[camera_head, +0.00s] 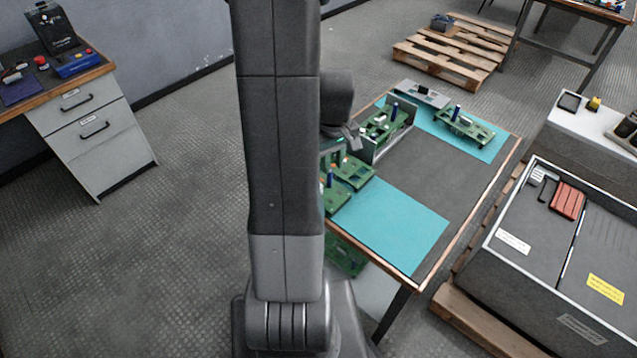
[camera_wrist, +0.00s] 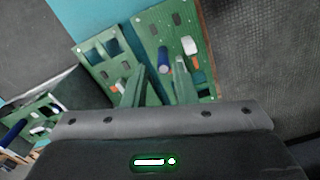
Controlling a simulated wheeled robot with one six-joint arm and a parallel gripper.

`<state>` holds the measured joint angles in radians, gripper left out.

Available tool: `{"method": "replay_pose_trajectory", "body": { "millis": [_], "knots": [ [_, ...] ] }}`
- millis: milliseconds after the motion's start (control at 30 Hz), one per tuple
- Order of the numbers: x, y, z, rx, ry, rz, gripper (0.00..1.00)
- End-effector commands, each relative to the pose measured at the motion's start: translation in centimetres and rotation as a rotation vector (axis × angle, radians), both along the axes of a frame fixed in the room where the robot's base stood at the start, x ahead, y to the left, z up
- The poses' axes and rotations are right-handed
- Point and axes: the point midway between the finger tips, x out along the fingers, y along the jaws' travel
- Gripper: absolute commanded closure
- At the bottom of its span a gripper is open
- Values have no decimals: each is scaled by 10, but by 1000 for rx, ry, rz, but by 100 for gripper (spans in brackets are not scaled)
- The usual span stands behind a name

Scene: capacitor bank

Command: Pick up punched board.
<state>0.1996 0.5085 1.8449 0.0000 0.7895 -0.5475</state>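In the wrist view, a green board with square cut-outs (camera_wrist: 92,52) lies at the upper left of my gripper (camera_wrist: 158,74); it looks like the punched board. Right beside it is another green board (camera_wrist: 172,20) with a blue cylinder, a white part and an orange part. My gripper's two fingers stand apart over the near parts of these boards, with nothing clearly held between them. Whether the fingertips touch a board I cannot tell. In the head view, my arm hides most of the gripper, and green boards (camera_head: 352,172) show beside it at the table's left edge.
The table (camera_head: 440,180) has two teal mats (camera_head: 388,225) and a clear grey middle. More green boards (camera_head: 463,127) and a grey tray (camera_head: 390,140) stand at its far end. A large grey bin (camera_head: 545,285) on a pallet stands to the right.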

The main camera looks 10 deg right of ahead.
Motion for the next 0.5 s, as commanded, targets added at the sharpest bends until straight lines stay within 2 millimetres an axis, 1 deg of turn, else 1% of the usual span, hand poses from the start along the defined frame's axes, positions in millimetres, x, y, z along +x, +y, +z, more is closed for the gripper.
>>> {"method": "replay_pose_trajectory", "body": {
  "millis": [33,267,500],
  "knots": [
    [0,0,-6,1,1,0,75],
    [0,1,-20,0,1,0,75],
    [2,5,-52,0,2,0,75]
  ]
}}
